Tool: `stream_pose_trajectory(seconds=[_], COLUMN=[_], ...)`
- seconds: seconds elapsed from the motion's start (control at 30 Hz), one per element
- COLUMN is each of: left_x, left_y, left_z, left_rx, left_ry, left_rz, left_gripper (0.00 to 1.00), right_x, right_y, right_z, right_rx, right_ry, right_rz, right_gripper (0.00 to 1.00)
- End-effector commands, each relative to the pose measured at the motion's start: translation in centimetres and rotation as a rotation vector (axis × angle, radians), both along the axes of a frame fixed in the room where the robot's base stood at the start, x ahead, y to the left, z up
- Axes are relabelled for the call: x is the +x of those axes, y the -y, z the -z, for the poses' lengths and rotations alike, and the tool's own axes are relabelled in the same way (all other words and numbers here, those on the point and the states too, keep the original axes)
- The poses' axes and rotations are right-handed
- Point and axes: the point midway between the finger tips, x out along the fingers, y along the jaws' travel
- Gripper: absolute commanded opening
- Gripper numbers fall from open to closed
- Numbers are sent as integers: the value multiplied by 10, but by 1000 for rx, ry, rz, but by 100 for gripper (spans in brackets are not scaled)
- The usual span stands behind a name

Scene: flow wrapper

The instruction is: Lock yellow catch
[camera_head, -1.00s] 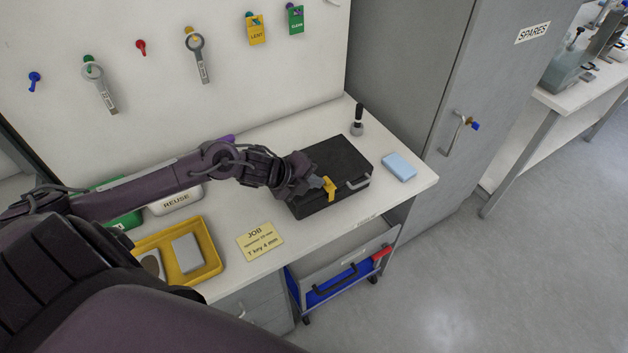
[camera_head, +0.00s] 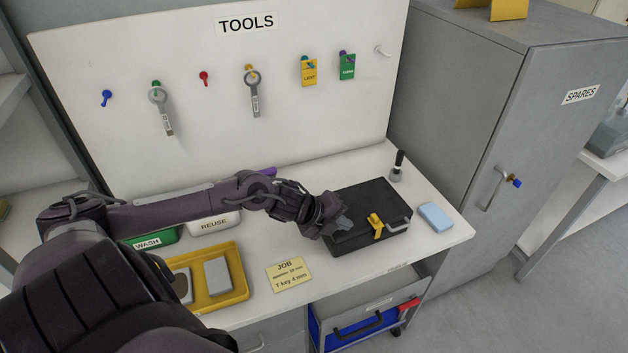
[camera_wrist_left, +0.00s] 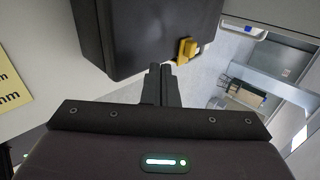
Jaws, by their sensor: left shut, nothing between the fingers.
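The yellow catch (camera_head: 376,226) is on the front side of a closed black case (camera_head: 362,199) on the workbench. It also shows in the left wrist view (camera_wrist_left: 187,50), just above and right of my fingertips. Whether it is fully locked I cannot tell. My left gripper (camera_head: 346,224) is shut and empty, just left of the catch, with a small gap between them. In the left wrist view my fingers (camera_wrist_left: 161,72) are together, beside the dark case's edge. My right gripper is not in view.
A grey handle (camera_head: 398,226) is on the case's front, right of the catch. A light blue block (camera_head: 435,217) and an upright black-handled tool (camera_head: 397,166) stand nearby. A yellow tray (camera_head: 238,286) and a JOB note (camera_head: 288,275) lie left. An open drawer (camera_head: 370,305) is below.

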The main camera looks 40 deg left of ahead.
Motion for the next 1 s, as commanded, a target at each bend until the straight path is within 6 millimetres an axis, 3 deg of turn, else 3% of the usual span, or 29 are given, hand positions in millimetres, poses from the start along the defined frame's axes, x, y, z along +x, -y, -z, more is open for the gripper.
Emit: stream_pose_trajectory(seconds=[0.17, 0.47, 0.8, 1.0], left_x=[-14, -33, -50, -57], left_y=[-6, -16, -23, -28], left_z=[-12, -34, -55, -61], left_rx=[5, 3, -4, -2], left_ry=[-2, -7, -5, -1], left_rz=[3, 1, 0, 2], left_gripper=[0, 0, 0, 0], right_x=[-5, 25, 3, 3], right_y=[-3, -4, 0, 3], right_z=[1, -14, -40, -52], right_rx=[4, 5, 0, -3], right_ry=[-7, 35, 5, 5], right_rz=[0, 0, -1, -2], right_gripper=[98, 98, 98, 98])
